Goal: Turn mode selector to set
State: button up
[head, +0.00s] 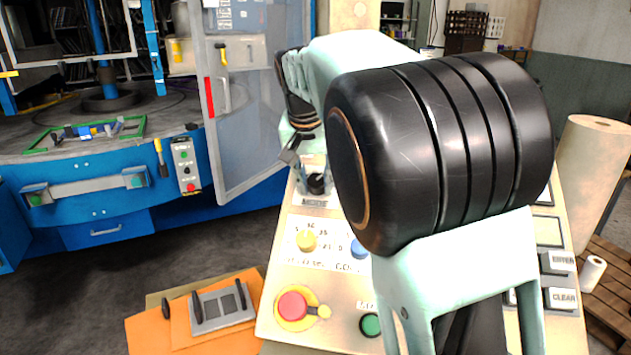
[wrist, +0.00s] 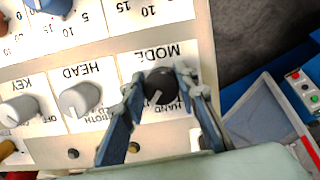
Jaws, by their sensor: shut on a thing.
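The mode selector (head: 316,184) is a black knob on the cream control panel, above the printed word MODE. In the wrist view the knob (wrist: 161,84) shows upside down, with a light pointer mark towards the label HAND. The other position labels are partly hidden by my fingers. My gripper (wrist: 160,78) has one blue-grey finger on each side of the knob and is shut on it. In the head view my gripper (head: 312,176) is at the knob, and my arm covers much of the panel's right side.
Beside the mode selector in the wrist view are a grey HEAD knob (wrist: 80,99) and a KEY knob (wrist: 20,110). Lower on the panel are a yellow knob (head: 306,240), a blue knob (head: 359,249), a red button (head: 293,306) and a green button (head: 371,324). A machine door (head: 240,110) stands open at left.

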jog(key=n+h+p, duration=0.1)
jog(key=n+p, duration=0.1)
jog(key=n, duration=0.1)
jog(key=shift+r+n, duration=0.15)
jog(key=shift+n, duration=0.15)
jog(key=n+h+p, duration=0.1)
jog(key=n+p, duration=0.1)
jog(key=n, duration=0.2)
jog(key=shift+d+t, duration=0.1)
jog(key=shift+t, duration=0.2)
jog(key=n, duration=0.2)
jog(key=n+p, duration=0.1)
jog(key=n, duration=0.1)
jog(key=shift+n+t+h, duration=0.3)
jog(key=shift+n, duration=0.1)
jog(key=shift+w+n+t, duration=0.15)
jog(key=shift+n+t, duration=0.25)
jog(key=shift+n, duration=1.7)
jog(key=shift+o, duration=0.2)
jog(key=o, duration=1.1)
